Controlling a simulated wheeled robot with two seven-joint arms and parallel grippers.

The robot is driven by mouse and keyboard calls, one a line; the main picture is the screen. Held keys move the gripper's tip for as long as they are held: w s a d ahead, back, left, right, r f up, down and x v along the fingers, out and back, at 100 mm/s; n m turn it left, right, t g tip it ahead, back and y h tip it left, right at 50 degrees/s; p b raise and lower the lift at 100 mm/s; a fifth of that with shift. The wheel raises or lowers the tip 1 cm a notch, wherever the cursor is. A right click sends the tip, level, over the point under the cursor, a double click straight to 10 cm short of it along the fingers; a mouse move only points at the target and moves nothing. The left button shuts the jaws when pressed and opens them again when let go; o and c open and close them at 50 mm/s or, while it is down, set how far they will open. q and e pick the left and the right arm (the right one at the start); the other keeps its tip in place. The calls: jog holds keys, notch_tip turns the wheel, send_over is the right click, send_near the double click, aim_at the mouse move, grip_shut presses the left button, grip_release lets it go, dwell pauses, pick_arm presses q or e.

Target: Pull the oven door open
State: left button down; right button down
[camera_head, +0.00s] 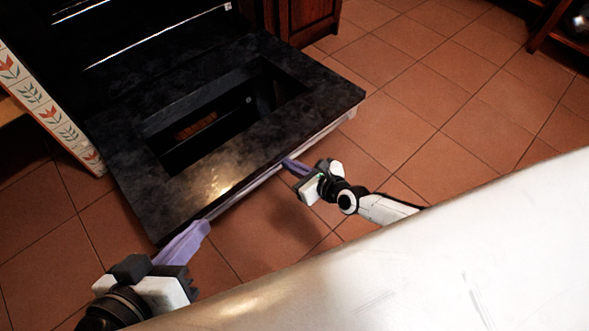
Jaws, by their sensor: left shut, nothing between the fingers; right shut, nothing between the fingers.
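The oven door (125,172) is a dark, mottled panel with a rectangular window opening. It is folded down and lies nearly flat, away from the black oven cavity (130,50) behind it. A pale handle strip (325,132) runs along its front edge. My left gripper (203,226), with purple fingers, is shut and empty at the near front corner of the door. My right gripper (290,165) is shut and empty at the middle of the front edge, its fingertips partly hidden by the edge. Whether either one touches the door I cannot tell.
Brown tiled floor (435,95) is clear to the right of the door. A wooden cabinet (310,18) stands behind the door. A panel of patterned tiles (50,118) borders the oven at the left. A dark wooden shelf (560,45) is at the far right.

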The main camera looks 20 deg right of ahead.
aim_at(285, 154)
jog(key=shift+w+a+r, duration=0.1)
jog(key=shift+w+r, duration=0.1)
jog(key=shift+r, duration=0.35)
jog(key=shift+w+a+r, duration=0.1)
jog(key=shift+w+r, duration=0.1)
jog(key=shift+r, duration=0.35)
jog(key=shift+w+d+r, duration=0.1)
jog(key=shift+d+r, duration=0.05)
jog(key=shift+r, duration=0.3)
